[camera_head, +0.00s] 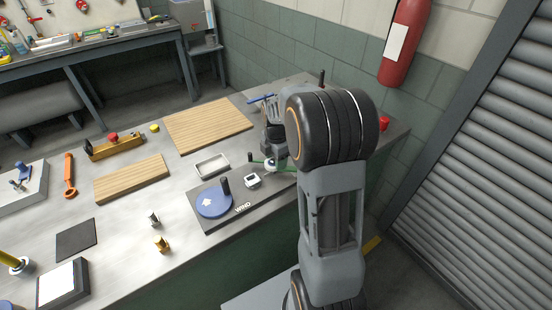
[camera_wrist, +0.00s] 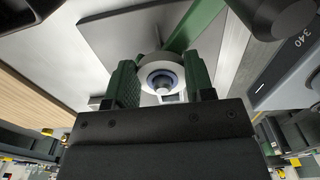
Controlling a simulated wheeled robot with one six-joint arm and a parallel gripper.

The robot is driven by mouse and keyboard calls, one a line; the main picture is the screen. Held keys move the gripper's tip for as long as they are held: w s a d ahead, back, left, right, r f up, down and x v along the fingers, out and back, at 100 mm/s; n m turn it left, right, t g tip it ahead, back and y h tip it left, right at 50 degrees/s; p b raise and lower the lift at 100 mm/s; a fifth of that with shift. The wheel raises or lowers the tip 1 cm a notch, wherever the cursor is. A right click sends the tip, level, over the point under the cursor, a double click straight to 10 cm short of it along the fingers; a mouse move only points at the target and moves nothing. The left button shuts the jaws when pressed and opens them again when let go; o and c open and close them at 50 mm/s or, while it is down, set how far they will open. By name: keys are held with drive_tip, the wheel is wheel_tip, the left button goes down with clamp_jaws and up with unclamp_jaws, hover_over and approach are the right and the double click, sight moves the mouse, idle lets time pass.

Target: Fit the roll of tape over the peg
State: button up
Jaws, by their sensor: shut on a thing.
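My gripper (camera_wrist: 162,85) has green fingers shut on a white ring with a blue inner rim, the roll of tape (camera_wrist: 151,60). In the head view my gripper (camera_head: 271,164) is over the back right part of a dark board (camera_head: 222,222) marked WIND. The roll shows there as a small pale shape, partly hidden by the fingers. A dark upright peg (camera_head: 225,185) stands at the blue disc on this board, left of my gripper and apart from it. A smaller dark post (camera_head: 250,157) shows close beside the gripper. I cannot tell whether the roll touches anything below.
A small white box (camera_head: 252,180) sits on the board. A metal tray (camera_head: 212,165) and wooden boards (camera_head: 208,125) lie behind and left. A yellow post (camera_head: 8,252) stands at far left. A red can (camera_head: 384,123) is at the bench's right end.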

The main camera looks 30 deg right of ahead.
drive_tip(key=shift+f, duration=0.25)
drive_tip(key=o, duration=1)
drive_tip(key=shift+r, duration=0.15)
wheel_tip(320, 180, up, 14)
drive_tip(key=shift+f+b, duration=0.2)
drive_tip(key=shift+b, duration=0.1)
idle(0.5)
